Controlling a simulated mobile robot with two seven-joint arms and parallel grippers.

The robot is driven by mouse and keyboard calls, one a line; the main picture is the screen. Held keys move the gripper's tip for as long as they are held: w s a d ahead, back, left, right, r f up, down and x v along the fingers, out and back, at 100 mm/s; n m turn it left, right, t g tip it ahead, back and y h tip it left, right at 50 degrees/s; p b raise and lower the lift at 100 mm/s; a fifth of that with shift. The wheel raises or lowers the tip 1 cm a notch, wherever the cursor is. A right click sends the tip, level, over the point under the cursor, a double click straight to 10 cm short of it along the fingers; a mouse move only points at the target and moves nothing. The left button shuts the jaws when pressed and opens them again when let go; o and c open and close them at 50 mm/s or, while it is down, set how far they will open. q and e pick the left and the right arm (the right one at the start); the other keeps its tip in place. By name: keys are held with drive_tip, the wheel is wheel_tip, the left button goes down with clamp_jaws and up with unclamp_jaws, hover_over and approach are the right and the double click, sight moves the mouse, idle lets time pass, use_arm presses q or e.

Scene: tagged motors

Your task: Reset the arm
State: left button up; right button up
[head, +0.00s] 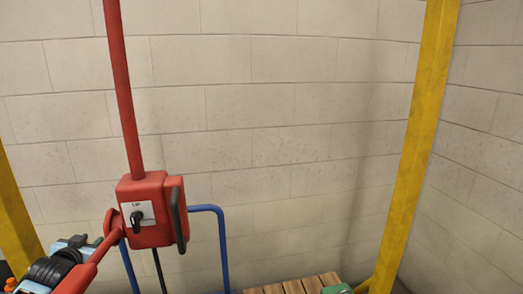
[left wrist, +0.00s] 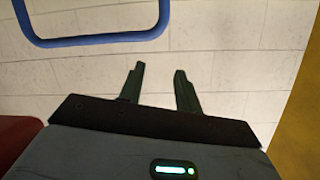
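My left gripper (left wrist: 160,72) shows in the left wrist view with its two dark fingers apart. Only bare wall shows between them. In the head view, a pale blue and black part at the lower left edge seems to belong to my left arm; its fingertips cannot be made out there. A red bar passes in front of it and runs up to the red switch box (head: 150,212). My right gripper is in neither view.
The switch box has a black knob and hangs on a red post (head: 123,90). A blue tube frame (head: 222,235) stands behind it. A yellow post (head: 415,140) rises at the right. A wooden pallet (head: 295,287) with something green lies low. Block walls close the space.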

use_arm(q)
drive_tip(key=s+d+f+m+g+h, duration=0.1)
drive_tip(key=s+d+f+m+h, duration=0.15)
drive_tip(key=s+d+f, duration=0.7)
drive_tip(key=s+d+f+m+g+h, duration=0.1)
drive_tip(key=s+d+f+m+h, duration=0.15)
drive_tip(key=s+d+f, duration=0.65)
drive_tip(key=s+d+f+n+g, duration=0.1)
drive_tip(key=s+d+f, duration=0.1)
drive_tip(key=s+d, duration=0.3)
drive_tip(key=s+d+f+n+g, duration=0.1)
drive_tip(key=s+d+f, duration=0.2)
drive_tip(key=s+d, duration=0.3)
drive_tip(key=s+d+f+n+g+h, duration=0.1)
drive_tip(key=s+d+f, duration=0.2)
drive_tip(key=s, duration=0.9)
drive_tip(key=shift+s+d+f, duration=0.15)
drive_tip(key=shift+s+d, duration=0.1)
drive_tip(key=shift+d, duration=0.9)
